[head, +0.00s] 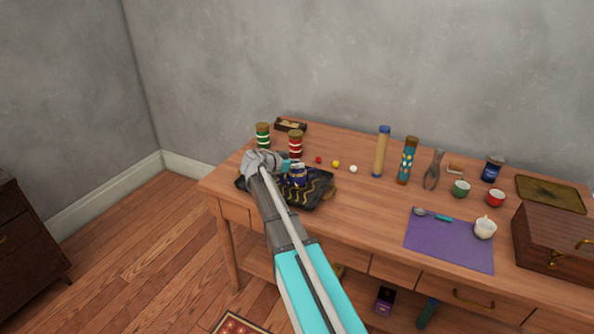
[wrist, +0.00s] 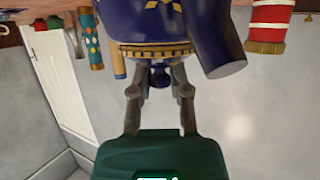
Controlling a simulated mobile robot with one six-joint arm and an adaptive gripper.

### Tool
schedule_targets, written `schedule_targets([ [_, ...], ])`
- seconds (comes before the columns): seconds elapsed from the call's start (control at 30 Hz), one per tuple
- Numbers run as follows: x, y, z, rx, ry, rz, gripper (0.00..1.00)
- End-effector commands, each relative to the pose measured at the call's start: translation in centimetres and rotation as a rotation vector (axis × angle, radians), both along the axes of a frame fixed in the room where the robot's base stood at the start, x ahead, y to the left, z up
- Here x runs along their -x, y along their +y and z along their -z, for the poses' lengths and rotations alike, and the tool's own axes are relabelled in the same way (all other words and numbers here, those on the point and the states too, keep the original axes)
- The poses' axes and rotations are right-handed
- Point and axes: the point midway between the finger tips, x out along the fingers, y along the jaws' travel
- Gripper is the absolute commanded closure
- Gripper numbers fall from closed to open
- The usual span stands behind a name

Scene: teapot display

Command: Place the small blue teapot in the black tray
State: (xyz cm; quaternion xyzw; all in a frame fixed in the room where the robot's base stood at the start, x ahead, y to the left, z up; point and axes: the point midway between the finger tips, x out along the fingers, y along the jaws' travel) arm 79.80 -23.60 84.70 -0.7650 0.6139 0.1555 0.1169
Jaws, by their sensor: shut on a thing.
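The small blue teapot (head: 298,177) has gold trim and shows at the black tray with gold wavy markings (head: 316,191). In the wrist view the teapot (wrist: 140,22) appears upside down, its spout pointing down to the right. My gripper (wrist: 160,82) is shut on the teapot at its lid knob. In the head view my gripper (head: 287,164) is beside the teapot and partly covers it and the tray. I cannot tell whether the teapot's base touches the tray.
Green (head: 263,135) and red (head: 296,144) striped jars stand just behind the tray. Small red, yellow and white balls (head: 336,164) lie to the right. Tall cylinders (head: 381,152), cups and a purple mat (head: 448,244) are farther right. The tray sits near the table's left front edge.

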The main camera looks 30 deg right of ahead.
Motion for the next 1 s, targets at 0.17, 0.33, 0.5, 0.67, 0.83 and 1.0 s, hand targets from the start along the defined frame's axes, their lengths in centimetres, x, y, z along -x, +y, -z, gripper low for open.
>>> schedule_targets([
  [0.17,0.00,0.01,0.59,0.001,0.000,0.000,1.00],
  [0.33,0.00,0.00,0.51,0.001,0.000,0.000,1.00],
  [0.5,0.00,0.01,0.66,0.001,0.000,0.000,1.00],
  [0.67,0.00,0.01,0.79,0.000,0.000,0.000,0.65],
  [0.83,0.00,0.01,0.79,0.000,0.000,0.000,0.42],
  [1.0,0.00,0.01,0.79,0.000,0.000,0.000,0.42],
])
